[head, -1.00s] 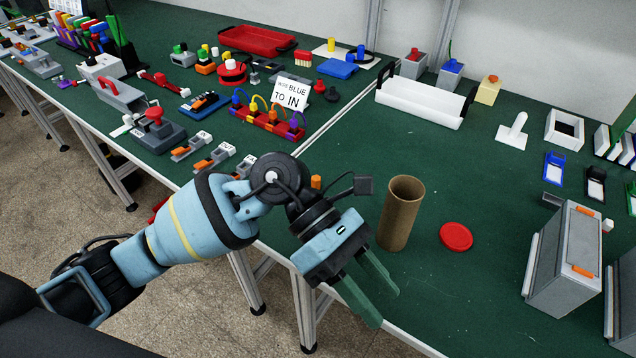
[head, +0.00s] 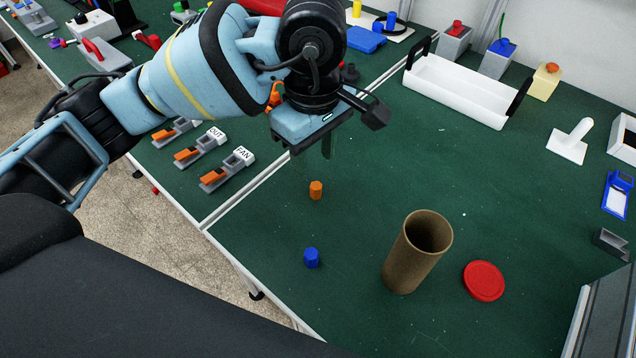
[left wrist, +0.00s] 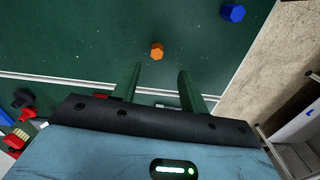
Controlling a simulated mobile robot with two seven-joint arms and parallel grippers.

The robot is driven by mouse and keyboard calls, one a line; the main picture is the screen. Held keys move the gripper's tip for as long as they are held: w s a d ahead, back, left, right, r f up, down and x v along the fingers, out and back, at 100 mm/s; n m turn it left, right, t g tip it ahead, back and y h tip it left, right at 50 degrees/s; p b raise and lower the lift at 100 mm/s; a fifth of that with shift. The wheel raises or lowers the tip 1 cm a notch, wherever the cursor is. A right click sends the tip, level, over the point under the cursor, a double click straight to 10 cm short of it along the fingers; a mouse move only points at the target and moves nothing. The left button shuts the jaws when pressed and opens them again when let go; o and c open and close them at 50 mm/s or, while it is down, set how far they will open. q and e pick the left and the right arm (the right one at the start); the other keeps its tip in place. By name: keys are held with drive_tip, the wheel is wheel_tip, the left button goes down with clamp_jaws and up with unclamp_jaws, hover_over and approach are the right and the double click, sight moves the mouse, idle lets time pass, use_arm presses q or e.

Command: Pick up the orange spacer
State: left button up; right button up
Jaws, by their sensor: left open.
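The orange spacer (head: 316,190) is a small orange piece standing on the green table, a little right of the seam between two table sections. My left gripper (head: 317,150) is open and empty above the table, behind the spacer in the head view. In the left wrist view its two green fingers (left wrist: 158,72) are apart with only bare table and seam between them. My right gripper is not in view.
A blue spacer (head: 311,258) stands nearer the table's front edge. A brown cardboard tube (head: 408,262) stands upright to the right, with a red disc (head: 484,281) beside it. A white tray (head: 460,92) lies at the back. Table around the orange spacer is clear.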

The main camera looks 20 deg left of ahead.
sight(316, 185)
use_arm(q)
drive_tip(key=shift+w+f, duration=0.15)
drive_tip(key=shift+f, duration=1.7)
drive_tip(key=shift+w+f, duration=0.15)
drive_tip(key=shift+f, duration=1.7)
clamp_jaws()
